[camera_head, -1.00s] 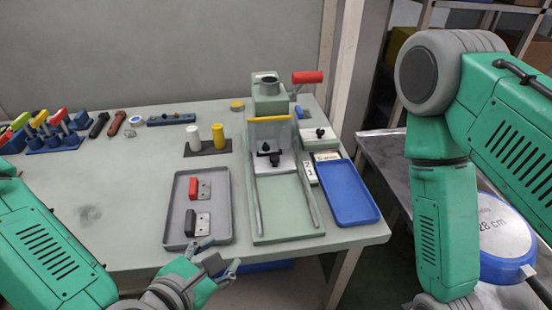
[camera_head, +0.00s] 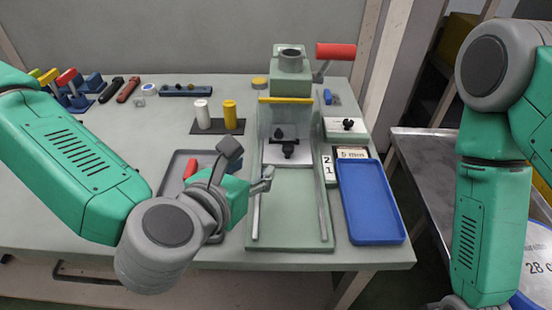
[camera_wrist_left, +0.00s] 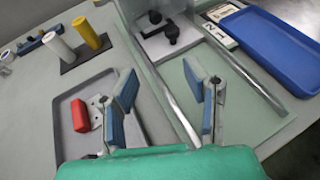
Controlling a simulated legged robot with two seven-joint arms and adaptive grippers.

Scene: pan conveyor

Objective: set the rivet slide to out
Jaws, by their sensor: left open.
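A green press (camera_head: 290,215) stands on the bench, with two metal rails, a clear guard with a yellow top edge (camera_head: 285,100) and a red-handled lever (camera_head: 335,51). A pale plate with black knobs (camera_head: 287,150) sits behind the guard; it also shows in the left wrist view (camera_wrist_left: 165,40). A white block with a black knob (camera_head: 336,131) is right of the press. I cannot tell for sure which of these is the rivet slide. My left gripper (camera_head: 248,164) is open and empty, over the front left of the press; its blue-padded fingers show in the left wrist view (camera_wrist_left: 162,103). My right gripper is out of view.
A blue tray (camera_head: 370,200) lies right of the press. A grey tray (camera_head: 170,180) with a red-handled piece (camera_wrist_left: 80,115) is partly hidden by my left gripper. White (camera_head: 202,114) and yellow (camera_head: 230,115) cylinders stand behind it. Tools lie at the back left.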

